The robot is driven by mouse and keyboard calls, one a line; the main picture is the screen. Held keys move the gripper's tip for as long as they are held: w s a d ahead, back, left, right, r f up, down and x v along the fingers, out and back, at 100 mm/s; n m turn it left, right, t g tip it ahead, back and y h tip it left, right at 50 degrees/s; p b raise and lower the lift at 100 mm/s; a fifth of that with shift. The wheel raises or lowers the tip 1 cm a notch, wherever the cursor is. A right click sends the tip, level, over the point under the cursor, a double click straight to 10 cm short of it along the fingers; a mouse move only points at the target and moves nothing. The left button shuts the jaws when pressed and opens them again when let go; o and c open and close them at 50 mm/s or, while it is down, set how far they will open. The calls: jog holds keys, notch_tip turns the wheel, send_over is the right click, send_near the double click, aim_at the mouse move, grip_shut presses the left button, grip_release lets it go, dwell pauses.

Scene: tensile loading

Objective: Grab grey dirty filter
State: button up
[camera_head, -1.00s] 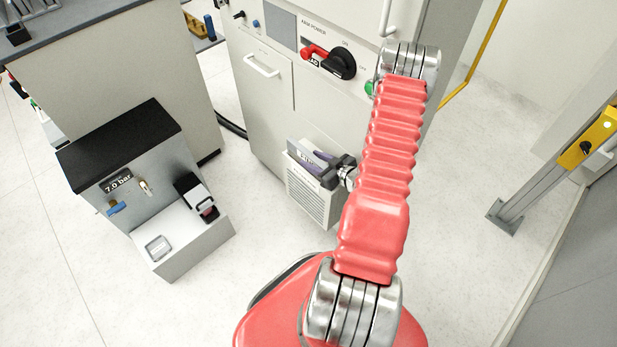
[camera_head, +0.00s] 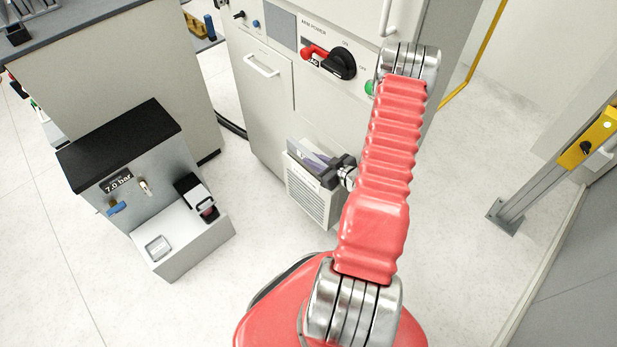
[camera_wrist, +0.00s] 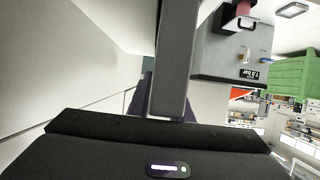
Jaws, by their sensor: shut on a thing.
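My gripper (camera_head: 322,162) is at the top of the white louvred box on the cabinet's front, its bluish fingers reaching left over the box. A grey slab (camera_wrist: 178,60), seen nearly edge-on in the wrist view, runs from the top edge down to the dark gripper body; it looks like the grey filter. The gripper is shut on it. In the head view the fingers and the box hide most of the filter, so I cannot tell how far it sits inside the box.
The louvred box (camera_head: 308,192) is fixed low on the light cabinet (camera_head: 262,110), under a red and black power switch (camera_head: 340,63). A grey pressure unit (camera_head: 150,190) marked 7.0 bar stands left. A yellow-topped post (camera_head: 520,195) stands right. The floor between is clear.

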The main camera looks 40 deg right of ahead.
grip_shut()
jog(key=shift+r, duration=0.45)
notch_tip(320, 180, up, 17)
dwell(0.8)
jog(key=shift+r, duration=0.1)
dwell(0.4)
